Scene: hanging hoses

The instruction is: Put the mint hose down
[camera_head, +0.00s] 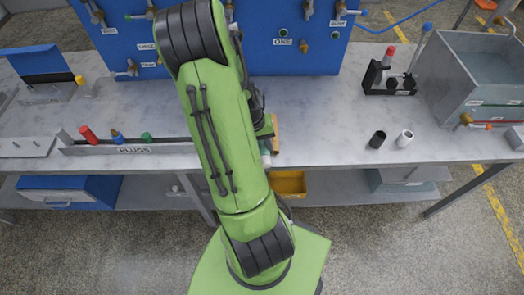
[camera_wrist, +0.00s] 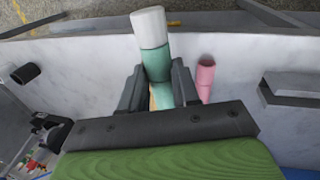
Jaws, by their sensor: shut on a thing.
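The mint hose (camera_wrist: 156,64) is between the two dark fingers of my gripper (camera_wrist: 154,84) in the wrist view, and they are shut on it. Its white end (camera_wrist: 149,21) sticks out past the fingertips, toward the table's edge. A pink hose piece (camera_wrist: 206,76) is just to the right of the fingers, apart from the mint hose. In the head view my green arm hides most of the gripper and the hose. I cannot tell whether the mint hose touches the table.
The grey marble table (camera_head: 330,125) has free room right of my arm. A black cup (camera_head: 377,139) and a white cup (camera_head: 405,138) stand near its front edge. A plug rack (camera_head: 130,147) is at left, a blue panel (camera_head: 300,50) behind, a metal tank (camera_head: 470,75) at right.

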